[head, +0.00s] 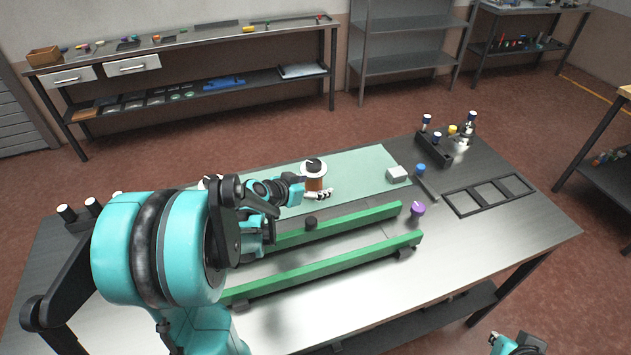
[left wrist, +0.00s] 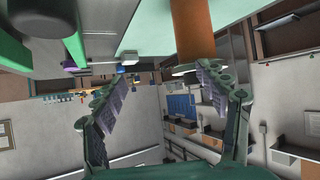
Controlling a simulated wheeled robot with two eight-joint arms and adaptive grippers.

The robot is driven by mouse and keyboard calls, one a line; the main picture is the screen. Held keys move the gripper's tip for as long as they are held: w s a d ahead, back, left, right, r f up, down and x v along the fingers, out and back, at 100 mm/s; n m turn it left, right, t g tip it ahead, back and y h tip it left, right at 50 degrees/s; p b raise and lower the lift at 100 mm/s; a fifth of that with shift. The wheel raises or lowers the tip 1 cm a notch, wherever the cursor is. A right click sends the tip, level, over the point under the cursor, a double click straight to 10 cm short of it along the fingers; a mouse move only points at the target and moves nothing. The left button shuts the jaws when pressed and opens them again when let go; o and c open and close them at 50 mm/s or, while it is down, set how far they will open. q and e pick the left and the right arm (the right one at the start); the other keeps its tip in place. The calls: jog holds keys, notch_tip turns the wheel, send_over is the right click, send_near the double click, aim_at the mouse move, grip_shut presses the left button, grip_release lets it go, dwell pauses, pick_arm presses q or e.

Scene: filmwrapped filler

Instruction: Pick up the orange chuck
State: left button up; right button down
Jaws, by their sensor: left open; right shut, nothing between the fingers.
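The orange chuck (head: 315,184) stands upright on the pale green mat (head: 368,164), with a white disc and a dark piece on top. In the left wrist view the chuck (left wrist: 194,28) is an orange cylinder at the top, close to the right-hand finger. My left gripper (head: 309,190) is open beside the chuck, its fingers apart in the left wrist view (left wrist: 155,88). I cannot tell whether a finger touches it. My right gripper (head: 518,344) is only partly in view at the bottom right edge, away from the table.
A purple knob (head: 417,208), a white block (head: 397,174), a black frame (head: 488,194) and a black holder (head: 434,149) are to the right. The table's front right is clear.

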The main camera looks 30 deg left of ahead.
aim_at(314, 176)
pick_arm(q)
jog(key=shift+t, duration=0.6)
jog(key=w+a+f+b, duration=0.1)
jog(key=w, duration=0.1)
jog(key=w+a+f, duration=0.2)
jog(key=w, duration=0.1)
jog(key=w+a+f+b, duration=0.1)
jog(key=w+f, duration=0.1)
jog(key=w, duration=0.1)
jog(key=shift+a+b, duration=0.25)
jog(key=shift+b, duration=0.1)
jog(key=shift+s+r, duration=0.1)
jog(key=shift+s, duration=0.05)
jog(key=shift+c, duration=1.2)
grip_shut()
